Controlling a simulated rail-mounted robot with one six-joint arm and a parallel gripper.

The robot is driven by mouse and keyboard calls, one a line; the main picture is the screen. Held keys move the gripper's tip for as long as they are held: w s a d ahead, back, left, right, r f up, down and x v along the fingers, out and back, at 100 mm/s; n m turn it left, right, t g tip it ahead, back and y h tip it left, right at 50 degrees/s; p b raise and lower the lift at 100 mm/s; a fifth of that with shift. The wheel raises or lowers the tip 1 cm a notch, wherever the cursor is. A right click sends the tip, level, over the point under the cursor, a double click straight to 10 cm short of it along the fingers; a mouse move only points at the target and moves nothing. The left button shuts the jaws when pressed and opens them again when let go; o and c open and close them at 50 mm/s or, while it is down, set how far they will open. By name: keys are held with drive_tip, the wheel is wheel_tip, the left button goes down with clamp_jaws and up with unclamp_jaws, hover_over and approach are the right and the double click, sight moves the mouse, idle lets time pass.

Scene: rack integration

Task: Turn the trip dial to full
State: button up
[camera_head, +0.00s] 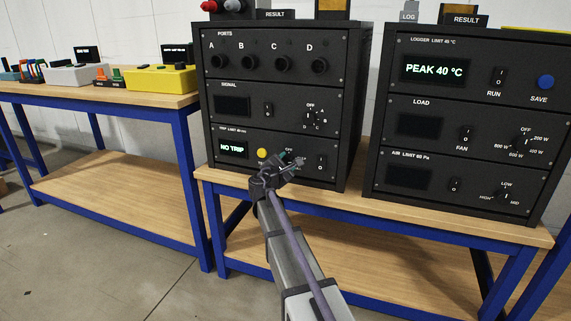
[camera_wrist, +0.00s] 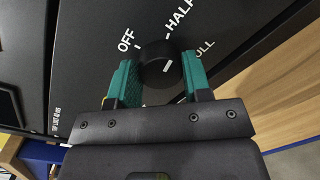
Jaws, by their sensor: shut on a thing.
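The trip dial (camera_wrist: 157,60) is a round black knob on the dark panel, between the two teal fingers of my gripper (camera_wrist: 159,80) in the wrist view. The fingers are shut on it from both sides. A short white mark shows on the knob's face, on its right side; the exact setting it points at is hard to tell. OFF is printed at the knob's upper left, HALF above right, and a partly hidden FULL at right. In the head view my gripper (camera_head: 287,162) is at the lowest panel of the left rack and mostly covers the dial.
The lit trip display (camera_head: 232,148) reads NO TRIP, with a yellow button (camera_head: 262,153) to its right. A rocker switch (camera_head: 320,163) sits close right of my gripper. The left rack (camera_head: 355,100) stands on a wooden bench (camera_head: 365,205), beside a second rack (camera_head: 465,120).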

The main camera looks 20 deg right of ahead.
drive_tip(key=m, duration=0.5)
drive_tip(key=shift+s+m+p, duration=0.1)
drive_tip(key=shift+m+p, duration=0.25)
drive_tip(key=shift+m, duration=0.05)
drive_tip(key=m+y, duration=0.1)
drive_tip(key=m, duration=0.4)
drive_tip(key=shift+m, duration=0.4)
drive_tip(key=o, duration=0.9)
drive_tip(key=p+v, duration=0.1)
drive_tip(key=v, duration=0.9)
drive_tip(key=shift+s+a, duration=0.2)
drive_tip(key=shift+s, duration=0.15)
